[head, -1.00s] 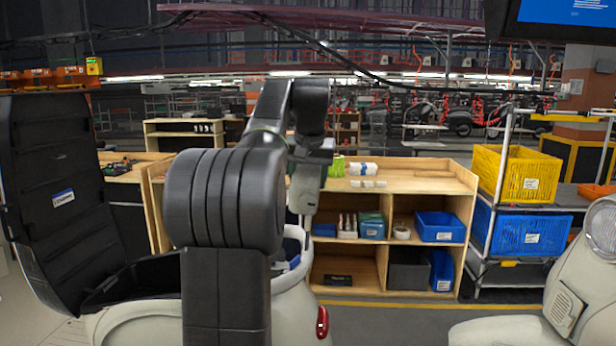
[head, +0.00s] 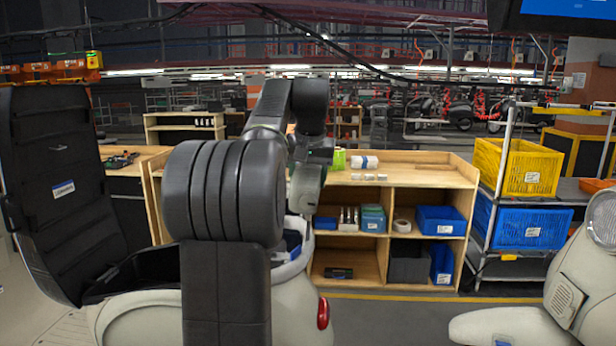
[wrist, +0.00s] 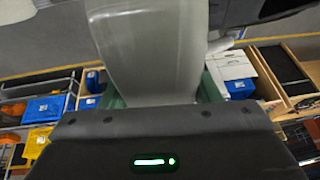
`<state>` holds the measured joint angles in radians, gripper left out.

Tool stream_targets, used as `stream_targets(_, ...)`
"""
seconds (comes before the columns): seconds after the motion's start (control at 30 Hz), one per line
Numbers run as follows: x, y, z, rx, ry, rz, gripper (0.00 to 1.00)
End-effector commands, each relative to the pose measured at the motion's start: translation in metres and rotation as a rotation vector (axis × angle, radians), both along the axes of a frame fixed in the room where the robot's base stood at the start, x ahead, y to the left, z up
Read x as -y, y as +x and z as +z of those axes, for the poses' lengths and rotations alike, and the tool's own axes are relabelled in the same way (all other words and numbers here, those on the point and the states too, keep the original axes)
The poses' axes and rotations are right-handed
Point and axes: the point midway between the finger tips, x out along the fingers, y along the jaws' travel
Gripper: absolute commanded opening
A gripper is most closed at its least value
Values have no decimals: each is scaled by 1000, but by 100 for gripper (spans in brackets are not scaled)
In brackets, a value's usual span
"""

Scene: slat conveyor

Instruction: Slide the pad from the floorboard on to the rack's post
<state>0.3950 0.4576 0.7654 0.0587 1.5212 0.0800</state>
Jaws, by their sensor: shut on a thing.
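In the wrist view my gripper (wrist: 158,92) has greenish fingers on both sides of a smooth pale grey piece, which I take for the pad (wrist: 155,45). It is shut on this piece, which reaches up out of the picture. A rack (head: 497,200) with pale upright posts stands at the right, holding crates. I cannot tell which post is meant. The floorboard is not clearly identifiable; a cream scooter body (head: 290,300) stands close behind my arm.
A wooden shelf unit (head: 385,250) with blue bins stands beyond. The rack carries a yellow crate (head: 517,168) and a blue crate (head: 525,220). A second cream scooter (head: 575,300) is at the lower right. A tall black panel (head: 65,190) stands at the left. Floor shows between the scooters.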

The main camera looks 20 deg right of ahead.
Motion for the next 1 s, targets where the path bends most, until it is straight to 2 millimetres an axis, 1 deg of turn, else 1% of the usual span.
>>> stream_targets(0.27, 0, 0, -2, 1, 0, 0, 24)
stream_targets(1.0, -2, 1, -25, 2, -1, 0, 24)
